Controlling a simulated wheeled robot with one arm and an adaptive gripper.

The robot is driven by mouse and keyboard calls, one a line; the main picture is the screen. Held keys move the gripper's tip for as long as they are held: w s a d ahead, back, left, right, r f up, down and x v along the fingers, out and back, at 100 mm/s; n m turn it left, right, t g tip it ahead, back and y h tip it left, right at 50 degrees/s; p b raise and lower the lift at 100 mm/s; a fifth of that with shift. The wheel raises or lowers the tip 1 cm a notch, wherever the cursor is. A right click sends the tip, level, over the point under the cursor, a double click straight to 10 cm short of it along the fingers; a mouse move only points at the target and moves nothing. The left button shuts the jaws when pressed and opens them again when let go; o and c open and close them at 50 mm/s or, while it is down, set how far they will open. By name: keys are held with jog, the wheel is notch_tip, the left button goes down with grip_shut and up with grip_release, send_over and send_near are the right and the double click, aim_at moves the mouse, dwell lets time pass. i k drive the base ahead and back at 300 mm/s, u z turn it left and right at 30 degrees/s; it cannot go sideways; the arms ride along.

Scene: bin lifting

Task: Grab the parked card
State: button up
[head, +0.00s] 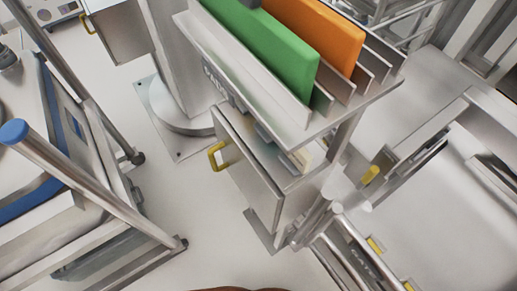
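A green card (265,50) stands upright in a metal slotted rack (258,82) at the top middle of the head view. An orange card (325,32) stands behind it to the right, in another slot of the same rack. The top edges of both cards are partly cut off by the frame. A small dark grey piece (249,3) shows at the top edge by the green card; I cannot tell what it is. I cannot tell which card is the parked one. My gripper is not recognisable in this view.
Below the rack is a metal drawer box with a yellow handle (218,156). A metal cart with a blue-capped post (14,131) stands at the left. Metal frames with yellow parts (370,174) fill the right. Clear pale floor (205,235) lies between cart and rack.

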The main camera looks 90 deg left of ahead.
aim_at(299, 163)
jog(key=u, duration=3.05)
jog(key=k, duration=1.1)
jog(key=u, duration=0.55)
jog(key=i, duration=0.45)
